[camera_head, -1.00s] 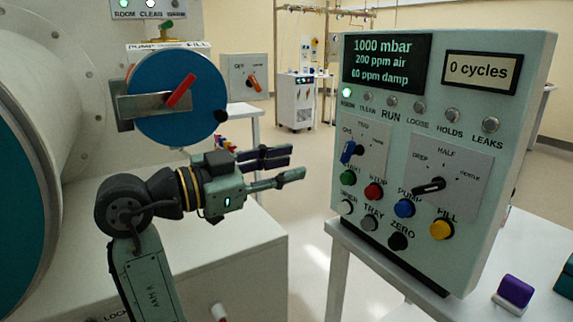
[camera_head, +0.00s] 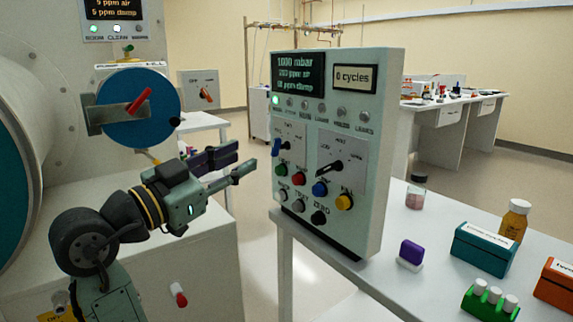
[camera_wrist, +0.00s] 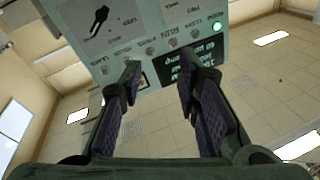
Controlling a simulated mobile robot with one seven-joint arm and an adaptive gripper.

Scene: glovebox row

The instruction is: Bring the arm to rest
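My gripper (camera_head: 243,158) is open and empty, at the left of the head view. Its two dark-padded fingers point right, toward the pale green control panel (camera_head: 388,130), and look apart from it. In the wrist view, my gripper (camera_wrist: 160,72) shows a wide gap between its fingers, with nothing held. The control panel (camera_wrist: 150,22) appears there tilted, beyond the fingertips. My arm is bent at the lower left, raised beside the white cabinet.
A blue round door (camera_head: 150,105) with a red handle is behind the arm. The white table (camera_head: 400,295) at right bears a purple-topped block (camera_head: 411,252), a teal box (camera_head: 484,248), an amber bottle (camera_head: 514,220) and a green rack (camera_head: 490,303). Open floor lies between cabinet and table.

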